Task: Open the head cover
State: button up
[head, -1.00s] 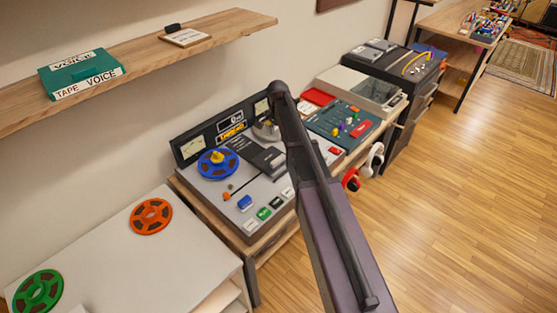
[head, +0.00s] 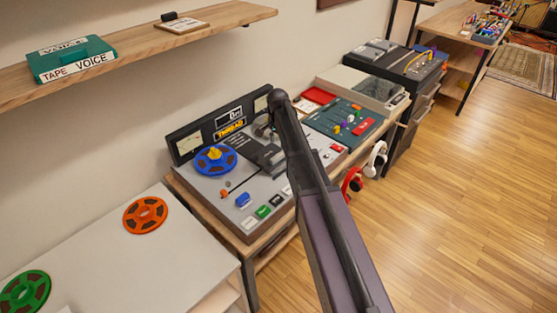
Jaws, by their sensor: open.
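The tape deck (head: 222,186) sits on a wooden bench, with a dark back panel holding meters and a yellow label. The head cover (head: 266,157) is the dark grey block in the middle of its top and looks lowered. My arm hides its right side. My gripper (head: 264,131) shows only partly, small and dark, beyond the arm's elbow, above the back right of the deck near the cover. It looks open and empty. I cannot tell whether it touches the cover. A blue reel (head: 215,159) is on the deck's left spindle.
A white table (head: 176,255) with an orange reel (head: 145,215) and a green reel (head: 25,291) stands front left. A shelf (head: 150,40) with a green tape box (head: 72,58) is above. The floor at right is clear.

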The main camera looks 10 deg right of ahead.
aim_at(278, 155)
jog(key=shift+f+b, duration=3.25)
jog(key=shift+f, duration=0.3)
grip_shut()
